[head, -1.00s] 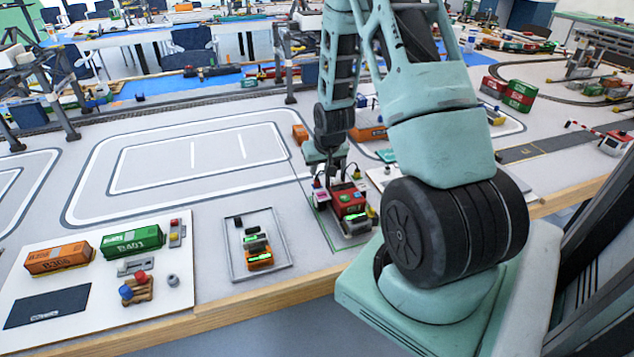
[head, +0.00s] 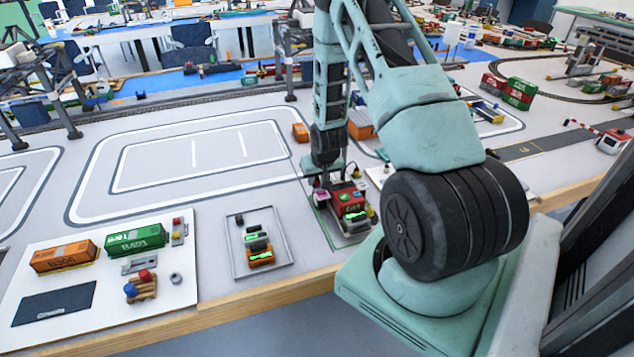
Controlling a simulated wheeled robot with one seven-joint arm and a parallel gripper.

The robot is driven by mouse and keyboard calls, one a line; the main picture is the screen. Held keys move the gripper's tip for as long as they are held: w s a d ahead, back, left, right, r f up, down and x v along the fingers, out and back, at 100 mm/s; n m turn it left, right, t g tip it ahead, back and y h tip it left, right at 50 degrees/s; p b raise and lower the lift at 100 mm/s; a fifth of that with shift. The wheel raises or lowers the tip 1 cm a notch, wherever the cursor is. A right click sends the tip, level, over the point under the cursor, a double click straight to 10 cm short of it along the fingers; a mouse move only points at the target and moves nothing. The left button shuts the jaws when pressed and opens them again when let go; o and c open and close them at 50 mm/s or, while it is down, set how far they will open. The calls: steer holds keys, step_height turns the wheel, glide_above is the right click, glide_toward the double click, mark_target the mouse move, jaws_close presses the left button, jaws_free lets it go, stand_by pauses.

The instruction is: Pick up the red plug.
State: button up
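The red plug (head: 145,275) is a small red knob in a wooden block (head: 144,289) on the white board at the lower left. A blue plug (head: 130,290) stands beside it in the same block. My gripper (head: 322,186) points down well to the right of the block, by a red-and-black device with green lights. Its fingers are small and partly merged with the device behind, so I cannot tell whether they are open or shut. The red plug is apart from my gripper.
The white board (head: 60,335) also carries an orange container (head: 64,256), a green container (head: 136,238), a grey ring (head: 176,278) and a dark pad (head: 54,304). A grey tray (head: 283,243) with small blocks and the red device (head: 348,200) stand between the board and my arm.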

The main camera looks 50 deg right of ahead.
jaws_close()
steer(key=shift+r, duration=0.15)
